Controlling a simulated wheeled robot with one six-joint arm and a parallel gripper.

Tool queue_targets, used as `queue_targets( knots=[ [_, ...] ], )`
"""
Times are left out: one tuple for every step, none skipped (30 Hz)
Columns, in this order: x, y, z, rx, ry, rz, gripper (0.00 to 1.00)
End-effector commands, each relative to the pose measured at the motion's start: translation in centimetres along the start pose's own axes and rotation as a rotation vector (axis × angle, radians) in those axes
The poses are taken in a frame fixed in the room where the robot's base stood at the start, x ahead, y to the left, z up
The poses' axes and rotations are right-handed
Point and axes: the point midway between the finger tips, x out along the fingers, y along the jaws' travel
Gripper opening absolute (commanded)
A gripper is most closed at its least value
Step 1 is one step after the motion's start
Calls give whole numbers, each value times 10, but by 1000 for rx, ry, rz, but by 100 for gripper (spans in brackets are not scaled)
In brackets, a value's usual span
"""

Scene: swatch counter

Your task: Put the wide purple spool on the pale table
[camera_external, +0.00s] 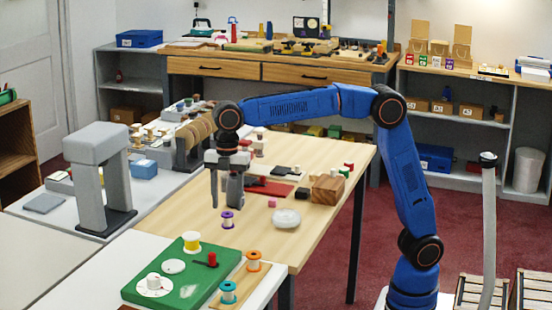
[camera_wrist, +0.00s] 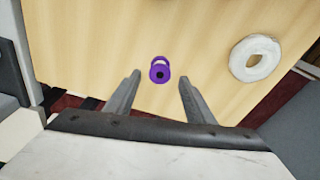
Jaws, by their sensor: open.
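The purple spool (camera_external: 228,219) stands upright on the pale wooden table (camera_external: 185,219), near its front left part. It has purple flanges and a pale middle. My gripper (camera_external: 226,201) is open and hangs just above and behind the spool. In the wrist view the spool (camera_wrist: 159,70) shows ahead of the two fingertips (camera_wrist: 159,76), roughly centred between them. Nothing is held between the fingers. The pale table (camera_wrist: 100,40) fills most of the wrist view around the spool.
A round white ring-shaped thing (camera_external: 286,219) lies to the right of the spool. A small pink block (camera_external: 272,204) and a wooden block (camera_external: 327,189) are behind it. A green board (camera_external: 165,290) with spools is at the front. A grey arch-shaped stand (camera_external: 92,185) rises at left.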

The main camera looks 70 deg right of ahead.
Motion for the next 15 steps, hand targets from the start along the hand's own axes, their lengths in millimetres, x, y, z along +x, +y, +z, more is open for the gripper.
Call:
queue_targets(
  knots=[
    [-11,1,0,0,1,3,49],
    [-17,1,0,0,1,2,49],
    [-24,1,0,0,1,3,49],
    [-29,1,0,0,1,2,49],
    [-35,1,0,0,1,2,49],
    [-41,1,0,0,1,2,49],
    [-45,1,0,0,1,1,49],
    [-49,1,0,0,1,2,49],
    [-54,1,0,0,1,1,49],
    [-56,1,0,0,1,0,49],
    [-59,1,0,0,1,0,49],
    [-62,1,0,0,1,0,49],
    [-64,1,0,0,1,0,49],
    [-65,1,0,0,1,0,49],
    [-67,0,0,0,0,-1,49]
  ],
)
